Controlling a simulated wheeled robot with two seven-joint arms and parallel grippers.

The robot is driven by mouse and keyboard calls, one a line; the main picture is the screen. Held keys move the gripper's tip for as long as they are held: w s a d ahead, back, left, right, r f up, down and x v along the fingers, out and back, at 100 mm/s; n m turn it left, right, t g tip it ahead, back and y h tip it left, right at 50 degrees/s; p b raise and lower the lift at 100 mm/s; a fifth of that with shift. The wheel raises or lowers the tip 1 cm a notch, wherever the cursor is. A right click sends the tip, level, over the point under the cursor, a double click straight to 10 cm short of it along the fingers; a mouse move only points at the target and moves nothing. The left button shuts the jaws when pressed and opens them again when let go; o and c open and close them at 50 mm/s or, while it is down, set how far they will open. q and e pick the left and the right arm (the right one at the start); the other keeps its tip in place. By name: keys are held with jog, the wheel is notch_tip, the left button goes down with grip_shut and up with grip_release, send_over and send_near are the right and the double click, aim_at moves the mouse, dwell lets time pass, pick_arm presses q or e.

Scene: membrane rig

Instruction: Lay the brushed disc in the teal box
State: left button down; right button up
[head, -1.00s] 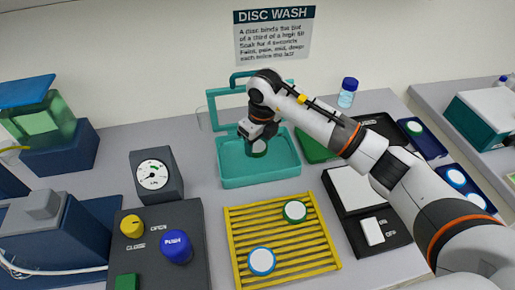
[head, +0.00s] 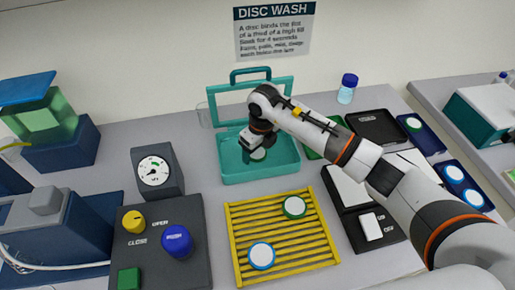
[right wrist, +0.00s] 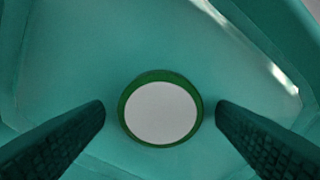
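The teal box (head: 262,175) stands open at the back middle, its lid raised behind it. A white disc with a green rim (head: 258,155) is inside the box; in the right wrist view the disc (right wrist: 161,110) appears flat on the teal floor. My right gripper (head: 256,143) is down in the box above the disc. In the right wrist view its two fingers (right wrist: 161,106) stand open on either side of the disc, with a small gap at each side. Whether any brushing shows on the disc is too small to tell. My left gripper is not in view.
A yellow rack (head: 282,285) in front holds a green-rimmed disc (head: 294,206) and a blue-rimmed disc (head: 261,256). A dial gauge (head: 154,171) and a knob panel (head: 190,278) stand left. A blue-capped bottle (head: 347,89) and dark trays lie right.

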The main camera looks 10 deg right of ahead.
aim_at(261, 156)
jog(key=shift+r, duration=0.65)
notch_tip(261, 156, up, 11)
jog(key=s+b, duration=0.1)
jog(key=b, duration=0.1)
jog(key=shift+d, duration=0.4)
